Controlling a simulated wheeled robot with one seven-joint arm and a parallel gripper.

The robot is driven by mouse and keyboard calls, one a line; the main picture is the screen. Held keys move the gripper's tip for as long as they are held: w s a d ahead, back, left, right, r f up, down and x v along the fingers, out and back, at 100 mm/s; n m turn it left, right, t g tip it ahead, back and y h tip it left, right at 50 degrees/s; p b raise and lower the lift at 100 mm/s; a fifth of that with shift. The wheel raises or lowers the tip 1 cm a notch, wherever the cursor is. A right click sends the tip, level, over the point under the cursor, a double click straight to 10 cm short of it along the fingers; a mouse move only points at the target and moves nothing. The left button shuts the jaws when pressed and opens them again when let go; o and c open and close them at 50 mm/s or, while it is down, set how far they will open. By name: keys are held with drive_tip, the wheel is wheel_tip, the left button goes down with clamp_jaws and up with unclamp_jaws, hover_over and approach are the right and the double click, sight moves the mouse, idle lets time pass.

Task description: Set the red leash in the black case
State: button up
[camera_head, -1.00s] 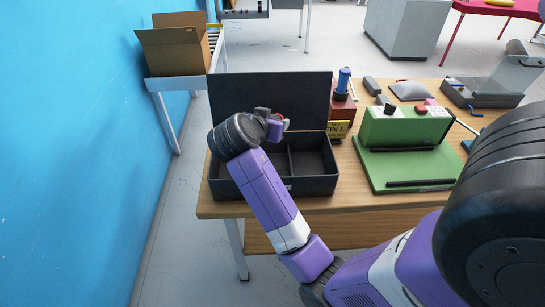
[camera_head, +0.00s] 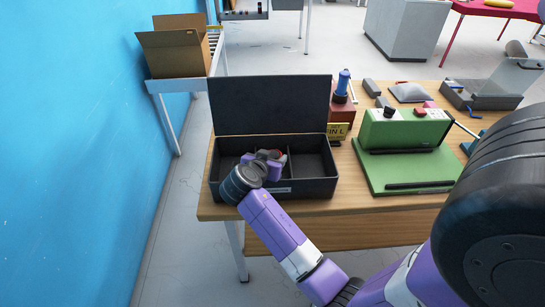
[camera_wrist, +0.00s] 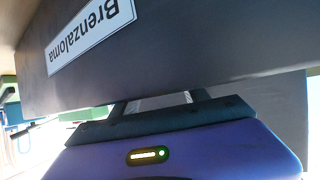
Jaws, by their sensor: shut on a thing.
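The black case (camera_head: 312,187) stands open on the wooden table, its lid raised at the back and a divider splitting its inside. My gripper (camera_head: 272,157) is over the left part of the case, low at the opening and just left of the divider.
A green machine (camera_head: 405,150) stands right of the case, with a red block bearing a blue-topped part (camera_head: 343,100) between them. A grey tray (camera_head: 482,97) is at the back right. A cardboard box (camera_head: 178,50) and the blue wall are at left.

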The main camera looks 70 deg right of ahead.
drive_tip(key=shift+f+b, duration=0.45)
drive_tip(key=shift+f, duration=0.2)
drive_tip(key=o, duration=1.2)
drive_tip(key=shift+o, duration=1.1)
drive_tip(key=shift+f, duration=0.15)
drive_tip(key=shift+s, duration=0.1)
